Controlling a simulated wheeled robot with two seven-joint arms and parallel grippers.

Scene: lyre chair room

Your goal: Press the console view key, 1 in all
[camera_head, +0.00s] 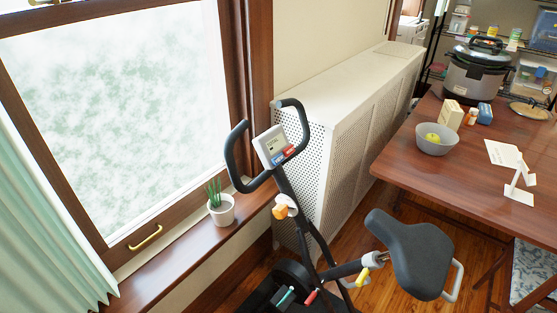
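An exercise bike stands beside the window, and its console (270,143) sits between the two black handlebars. The console is a light grey box with a small screen. Below the screen are a blue key (278,159) and a red key (289,151). The lettering on the keys is too small to read, so I cannot tell which is the view key. Neither of my grippers is in view, and nothing touches the console.
The bike's black seat (408,250) is at the lower right. A white perforated radiator cover (345,90) stands behind the bike. A potted plant (221,207) is on the windowsill at left. A wooden table (435,177) with a bowl (435,147) and a cooker (474,78) is at right.

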